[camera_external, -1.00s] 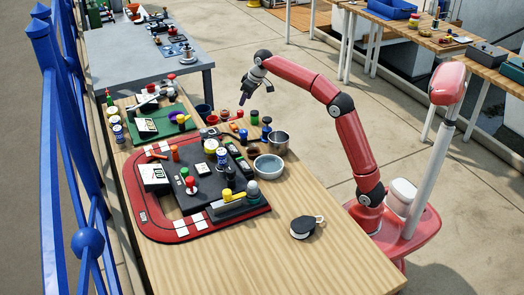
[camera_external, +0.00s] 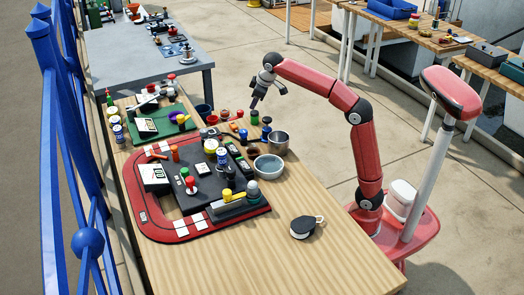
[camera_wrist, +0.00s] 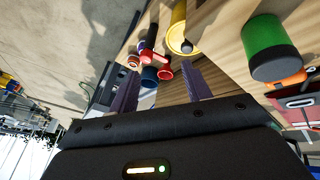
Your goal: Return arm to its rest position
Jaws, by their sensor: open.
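My gripper (camera_external: 268,97) hangs at the end of my raised red arm, past the far right side of the wooden table (camera_external: 330,248). It points down and is open. Its two fingers also show apart in the wrist view (camera_wrist: 160,88), with nothing held between them. Beyond the fingers in the wrist view lie a red piece (camera_wrist: 162,72), a yellow round thing (camera_wrist: 180,35) and a green-topped cylinder (camera_wrist: 272,48).
A pale blue bowl (camera_external: 269,168) and a metal pot (camera_external: 279,142) stand near the table's right edge. A red-bordered mat (camera_external: 165,234) with a dark board holds several small items. A black pulley-like thing (camera_external: 303,228) lies at front right.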

